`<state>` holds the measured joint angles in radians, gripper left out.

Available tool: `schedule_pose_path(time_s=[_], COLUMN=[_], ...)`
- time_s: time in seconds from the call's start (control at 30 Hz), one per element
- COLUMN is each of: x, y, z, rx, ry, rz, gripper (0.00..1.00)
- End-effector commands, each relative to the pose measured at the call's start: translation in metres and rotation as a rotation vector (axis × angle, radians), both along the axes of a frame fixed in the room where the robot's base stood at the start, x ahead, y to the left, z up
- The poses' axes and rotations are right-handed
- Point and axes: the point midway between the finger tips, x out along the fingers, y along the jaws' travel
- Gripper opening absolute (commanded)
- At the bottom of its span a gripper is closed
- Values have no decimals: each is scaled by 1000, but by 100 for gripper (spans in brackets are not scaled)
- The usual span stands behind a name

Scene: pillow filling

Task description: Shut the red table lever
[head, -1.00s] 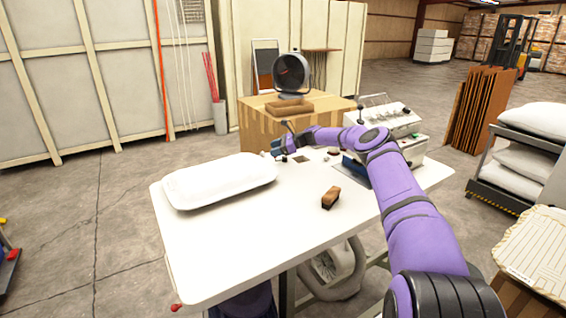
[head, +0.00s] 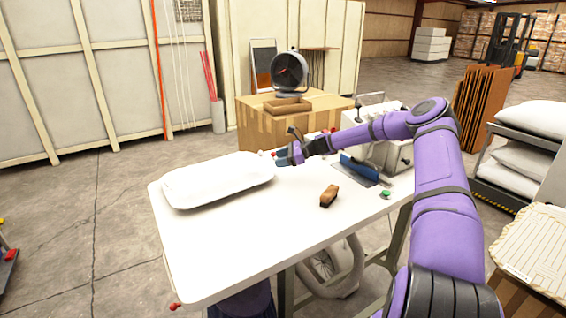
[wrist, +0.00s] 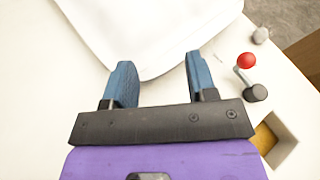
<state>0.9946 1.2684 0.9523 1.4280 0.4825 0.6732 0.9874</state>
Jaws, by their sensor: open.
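The red table lever shows in the wrist view as a red ball knob (wrist: 247,60) on a short grey stem with a dark round base. It stands on the white table to the right of my gripper's right finger, apart from it and outside the jaws. My gripper (wrist: 160,75) has its two blue fingers spread, with nothing between them but table and the pillow's edge. In the head view my gripper (head: 286,158) is low over the table's far edge, right of the pillow. A small red spot beside it there may be the lever; the gripper partly hides that area.
A white pillow (head: 218,180) lies on the table (head: 255,240), close ahead of the fingers. A brown brush (head: 329,196), a green button (head: 385,194) and a white machine (head: 385,150) are to the right. A cardboard box (head: 265,125) stands behind the table.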

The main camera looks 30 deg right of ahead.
Motion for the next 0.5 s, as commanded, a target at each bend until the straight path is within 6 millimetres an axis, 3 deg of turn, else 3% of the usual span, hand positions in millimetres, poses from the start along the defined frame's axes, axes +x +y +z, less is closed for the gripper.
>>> schedule_pose_path(time_s=[0.2, 0.5], x=[-23, -29], y=[6, 8], z=[3, 3], rx=[1, 0], ry=[0, 0], rz=[0, -1], gripper=[52, 52])
